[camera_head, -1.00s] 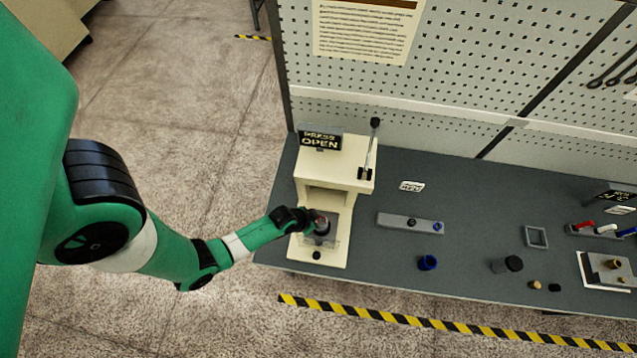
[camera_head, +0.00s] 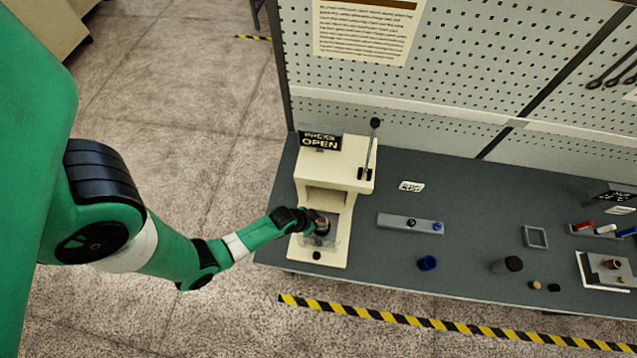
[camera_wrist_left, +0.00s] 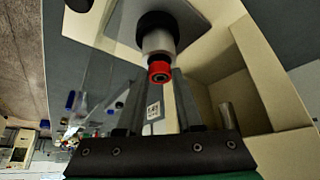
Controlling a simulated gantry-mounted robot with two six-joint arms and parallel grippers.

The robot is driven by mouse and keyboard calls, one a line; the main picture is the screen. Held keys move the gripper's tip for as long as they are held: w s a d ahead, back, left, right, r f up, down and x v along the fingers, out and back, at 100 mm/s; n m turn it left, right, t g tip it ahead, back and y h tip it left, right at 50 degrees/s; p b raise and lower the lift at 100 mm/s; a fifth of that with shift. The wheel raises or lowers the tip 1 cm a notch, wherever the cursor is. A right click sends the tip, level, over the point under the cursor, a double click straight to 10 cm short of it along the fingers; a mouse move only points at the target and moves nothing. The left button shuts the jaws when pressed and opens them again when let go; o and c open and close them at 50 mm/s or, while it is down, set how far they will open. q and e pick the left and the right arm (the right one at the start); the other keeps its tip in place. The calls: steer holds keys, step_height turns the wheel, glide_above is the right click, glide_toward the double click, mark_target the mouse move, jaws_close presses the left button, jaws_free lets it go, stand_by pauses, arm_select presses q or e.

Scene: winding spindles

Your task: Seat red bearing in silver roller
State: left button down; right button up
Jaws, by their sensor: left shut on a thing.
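In the left wrist view the red bearing (camera_wrist_left: 159,73) sits at the near end of the silver roller (camera_wrist_left: 158,42), in line with it and seemingly touching. How deep it sits I cannot tell. The roller has a black collar (camera_wrist_left: 157,22) at its far end. My left gripper (camera_wrist_left: 160,82) is shut on the red bearing, with one finger on each side. In the head view my left gripper (camera_head: 315,220) is over the bed of the cream press, at the roller (camera_head: 323,240), which it partly hides. My right gripper is not in view.
The cream press (camera_head: 330,172) has a raised lever (camera_head: 374,145) and a sign (camera_head: 321,140) reading "PRESS OPEN". To its right are a grey holder (camera_head: 393,221), a blue ring (camera_head: 427,263), a dark cylinder (camera_head: 513,263) and a square frame (camera_head: 536,236). Bench between them is clear.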

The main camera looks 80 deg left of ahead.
arm_select(q)
steer(key=shift+f, duration=0.25)
stand_by(0.4)
steer(key=shift+c, duration=2.4)
jaws_free()
steer(key=shift+r, duration=0.1)
steer(key=shift+s+r, duration=0.2)
steer(key=shift+r, duration=0.1)
steer(key=p+v, duration=0.2)
steer(key=v, duration=0.8)
steer(key=shift+s+d+r, duration=0.15)
steer(key=shift+s+r, duration=0.05)
steer(key=shift+r, duration=0.05)
